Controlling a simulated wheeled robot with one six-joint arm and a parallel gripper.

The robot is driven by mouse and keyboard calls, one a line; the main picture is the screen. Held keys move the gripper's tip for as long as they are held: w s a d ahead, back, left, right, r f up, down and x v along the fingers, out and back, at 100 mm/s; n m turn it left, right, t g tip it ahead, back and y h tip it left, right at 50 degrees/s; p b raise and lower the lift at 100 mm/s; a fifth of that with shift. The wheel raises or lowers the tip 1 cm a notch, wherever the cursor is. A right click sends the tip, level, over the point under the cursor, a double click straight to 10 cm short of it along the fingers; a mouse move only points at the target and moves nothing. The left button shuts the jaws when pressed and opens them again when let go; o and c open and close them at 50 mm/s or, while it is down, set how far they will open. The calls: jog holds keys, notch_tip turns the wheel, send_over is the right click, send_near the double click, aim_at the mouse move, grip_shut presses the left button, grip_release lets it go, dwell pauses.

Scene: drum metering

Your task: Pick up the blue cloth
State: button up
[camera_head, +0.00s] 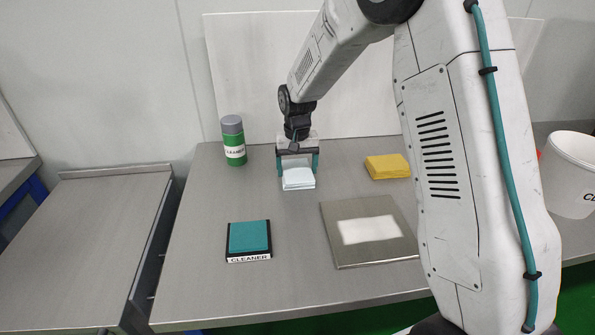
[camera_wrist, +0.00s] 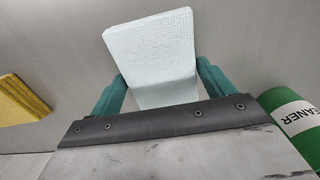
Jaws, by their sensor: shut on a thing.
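The folded cloth, very pale blue, almost white (camera_head: 298,180), is between the teal fingers of my gripper (camera_head: 298,164) near the back middle of the table. My gripper is shut on it. In the wrist view the cloth (camera_wrist: 152,50) sits between the two fingers and reaches out beyond them. I cannot tell whether the cloth touches the table or hangs just above it.
A green cleaner bottle (camera_head: 233,142) stands left of my gripper. A yellow cloth (camera_head: 387,166) lies to the right. A teal pad (camera_head: 250,236) on a black CLEANER tray (camera_head: 249,259) and a metal plate with a white patch (camera_head: 345,254) lie nearer. A white bucket (camera_head: 570,178) stands far right.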

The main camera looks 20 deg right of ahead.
aim_at(297, 169)
jog(key=shift+r, duration=0.1)
jog(key=shift+r, duration=0.6)
notch_tip(297, 169, up, 2)
jog(key=shift+r, duration=0.1)
jog(key=s, duration=0.5)
jog(key=s+r, duration=0.1)
jog(key=s, duration=1)
jog(key=shift+r, duration=0.25)
